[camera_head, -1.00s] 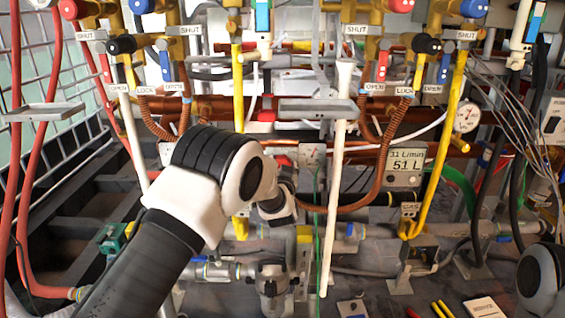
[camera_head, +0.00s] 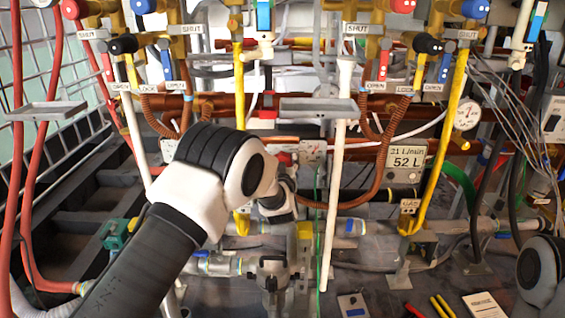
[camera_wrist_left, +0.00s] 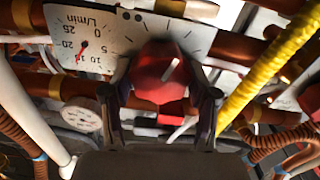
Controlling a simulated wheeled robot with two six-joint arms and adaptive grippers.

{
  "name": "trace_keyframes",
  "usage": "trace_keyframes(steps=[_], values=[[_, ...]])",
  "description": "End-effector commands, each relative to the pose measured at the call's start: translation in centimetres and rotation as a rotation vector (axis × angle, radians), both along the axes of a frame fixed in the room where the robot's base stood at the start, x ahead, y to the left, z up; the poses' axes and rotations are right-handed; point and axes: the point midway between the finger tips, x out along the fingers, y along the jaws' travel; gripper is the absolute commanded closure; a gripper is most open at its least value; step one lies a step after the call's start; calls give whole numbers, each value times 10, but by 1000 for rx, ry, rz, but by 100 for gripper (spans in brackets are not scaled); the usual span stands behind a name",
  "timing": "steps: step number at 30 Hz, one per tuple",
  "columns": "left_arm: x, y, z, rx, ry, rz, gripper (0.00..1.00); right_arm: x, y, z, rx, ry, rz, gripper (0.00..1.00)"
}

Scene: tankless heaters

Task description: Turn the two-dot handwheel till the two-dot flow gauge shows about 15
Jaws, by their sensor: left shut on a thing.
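The two-dot handwheel (camera_wrist_left: 160,72) is a red knob in the left wrist view. It sits in front of a white plate marked with two dots. The two-dot flow gauge (camera_wrist_left: 84,45) is on that plate, to the left of the knob. Its L/min scale runs from 0 to 25 and it has a red needle; its exact reading is too small to tell. My left gripper (camera_wrist_left: 163,93) is shut on the handwheel, one finger on each side. In the head view my left gripper (camera_head: 284,178) is partly hidden by its wrist. My right gripper is out of view.
A digital meter (camera_head: 405,160) reads about 21 L/min and 52 L. A white vertical pipe (camera_head: 338,190) stands just right of my left gripper. Yellow (camera_head: 440,150), copper and red pipes crowd around. A small grey shelf (camera_head: 318,109) juts out above.

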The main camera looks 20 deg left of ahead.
Motion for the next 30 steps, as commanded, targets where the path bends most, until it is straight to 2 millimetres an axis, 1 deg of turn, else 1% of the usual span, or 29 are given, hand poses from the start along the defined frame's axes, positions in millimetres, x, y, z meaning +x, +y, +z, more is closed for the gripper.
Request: trace_keyframes(steps=[6,7,8,9,17,20,23,26,30], values=[[0,0,0,1,0,0,76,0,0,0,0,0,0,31],[0,0,0,1,0,0,31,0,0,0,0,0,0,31],[0,0,0,1,0,0,20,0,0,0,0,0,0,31],[0,0,0,2,1,0,16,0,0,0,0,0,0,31],[0,0,0,2,1,0,16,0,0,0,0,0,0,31],[-4,-2,0,2,2,0,16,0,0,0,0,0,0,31],[-18,-6,0,3,3,-1,16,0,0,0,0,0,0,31],[-40,-13,0,4,4,-1,16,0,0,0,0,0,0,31],[-76,-23,0,5,3,-3,16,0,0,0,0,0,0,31]])
